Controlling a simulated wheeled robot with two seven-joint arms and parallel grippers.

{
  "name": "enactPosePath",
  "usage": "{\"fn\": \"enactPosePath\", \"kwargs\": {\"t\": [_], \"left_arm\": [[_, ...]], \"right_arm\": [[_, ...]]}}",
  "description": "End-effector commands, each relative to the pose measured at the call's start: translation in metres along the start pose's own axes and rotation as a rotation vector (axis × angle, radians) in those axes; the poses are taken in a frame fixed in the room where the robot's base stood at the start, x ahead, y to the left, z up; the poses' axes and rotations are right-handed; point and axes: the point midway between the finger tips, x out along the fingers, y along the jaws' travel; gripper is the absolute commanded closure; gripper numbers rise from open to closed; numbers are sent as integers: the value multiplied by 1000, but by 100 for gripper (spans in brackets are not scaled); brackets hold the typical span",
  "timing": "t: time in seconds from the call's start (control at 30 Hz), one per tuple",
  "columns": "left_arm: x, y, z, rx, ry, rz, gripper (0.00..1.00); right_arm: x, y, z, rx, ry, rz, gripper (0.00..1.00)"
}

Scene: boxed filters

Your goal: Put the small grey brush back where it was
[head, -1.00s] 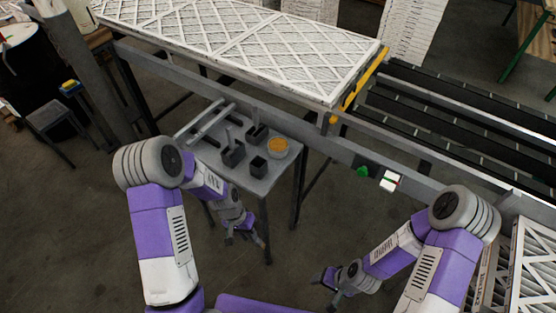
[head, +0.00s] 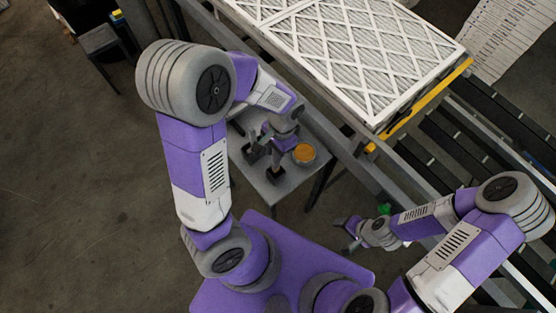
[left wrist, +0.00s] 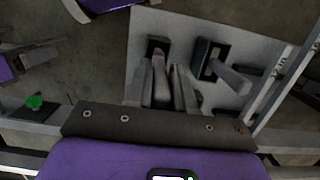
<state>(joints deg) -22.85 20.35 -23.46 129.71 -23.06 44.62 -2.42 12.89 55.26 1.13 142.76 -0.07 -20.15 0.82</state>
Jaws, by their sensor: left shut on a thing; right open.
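My left gripper (head: 272,136) is over the small grey side table (head: 235,150). In the left wrist view its fingers (left wrist: 163,85) are shut on a narrow pale grey thing (left wrist: 159,72), which appears to be the small grey brush. The far end of it overlaps a dark square holder (left wrist: 157,44); I cannot tell whether it is inside or above. A second dark holder (left wrist: 203,58) with a grey handle stands beside it. In the head view, dark holders (head: 252,153) and (head: 273,173) show. My right gripper (head: 350,232) is open and empty, off to the right.
An orange-topped round container (head: 304,153) stands on the table, close to my left gripper. A large white pleated filter (head: 350,50) lies on the conveyor frame behind. Dark rollers (head: 500,130) run to the right. The floor on the left (head: 80,200) is clear.

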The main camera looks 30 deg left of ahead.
Motion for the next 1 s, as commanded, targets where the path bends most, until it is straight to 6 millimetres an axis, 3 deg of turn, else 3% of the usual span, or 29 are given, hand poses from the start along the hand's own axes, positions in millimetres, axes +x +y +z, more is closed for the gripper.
{"fn": "enactPosePath", "kwargs": {"t": [0.03,0.43,0.87,0.9,1.0], "left_arm": [[11,0,-1,0,-4,0,100],[57,0,-10,-1,-2,1,100],[64,0,-13,-1,2,1,100],[65,0,-13,-1,2,1,76],[64,0,-13,-1,2,1,60]], "right_arm": [[2,1,0,0,0,0,35],[8,3,-1,0,1,0,35],[11,4,-1,0,1,0,35],[12,4,-1,0,1,0,35],[11,4,-1,0,1,0,35]]}}
